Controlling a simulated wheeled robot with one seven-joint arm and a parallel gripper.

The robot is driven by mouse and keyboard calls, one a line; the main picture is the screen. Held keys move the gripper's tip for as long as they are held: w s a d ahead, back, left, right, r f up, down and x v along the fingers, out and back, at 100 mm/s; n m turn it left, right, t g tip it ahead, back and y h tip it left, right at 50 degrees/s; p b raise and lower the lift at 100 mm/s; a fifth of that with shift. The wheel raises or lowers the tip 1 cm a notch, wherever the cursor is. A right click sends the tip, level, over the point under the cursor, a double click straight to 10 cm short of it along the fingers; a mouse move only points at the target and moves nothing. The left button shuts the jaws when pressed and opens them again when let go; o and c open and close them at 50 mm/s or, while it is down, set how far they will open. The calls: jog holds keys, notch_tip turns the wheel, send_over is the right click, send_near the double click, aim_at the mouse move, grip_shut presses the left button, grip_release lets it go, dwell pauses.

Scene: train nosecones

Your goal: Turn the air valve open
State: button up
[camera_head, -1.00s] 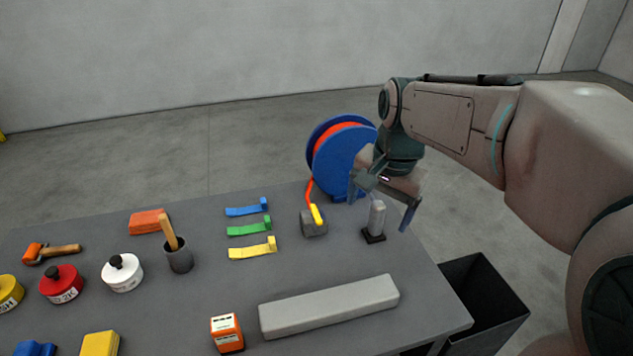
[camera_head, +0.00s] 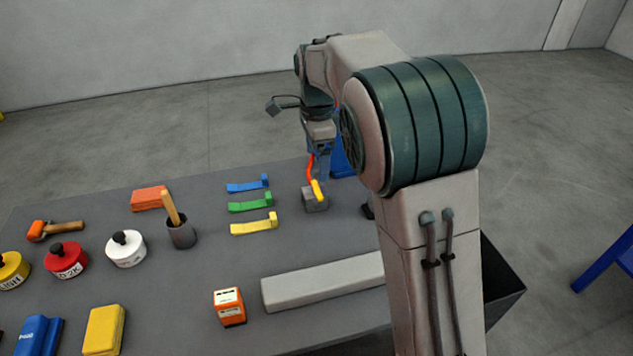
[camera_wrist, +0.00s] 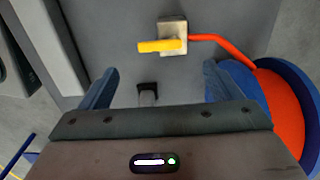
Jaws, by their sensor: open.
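The air valve is a grey block (camera_head: 316,203) with a yellow lever handle (camera_head: 317,189) and a red hose leading back to the hose reel. In the wrist view the yellow handle (camera_wrist: 160,45) lies sideways across the grey valve body (camera_wrist: 174,31), with the red hose (camera_wrist: 222,42) leaving to the right. My gripper (camera_head: 318,178) is just behind and above the valve in the head view. In the wrist view my gripper (camera_wrist: 160,85) has its two blue fingers wide apart and empty, with the handle beyond the fingertips. Contact is not visible.
The blue hose reel (camera_wrist: 238,85) is close to the right finger in the wrist view; my arm mostly hides it in the head view. A small black-based stand (camera_wrist: 147,88) is between the fingers' lines. Coloured clips (camera_head: 250,204) and a grey bar (camera_head: 325,282) lie nearby.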

aim_at(317, 189)
notch_tip(317, 189, down, 8)
jog(key=shift+f, duration=0.1)
jog(key=shift+c, duration=0.3)
jog(key=c, duration=0.9)
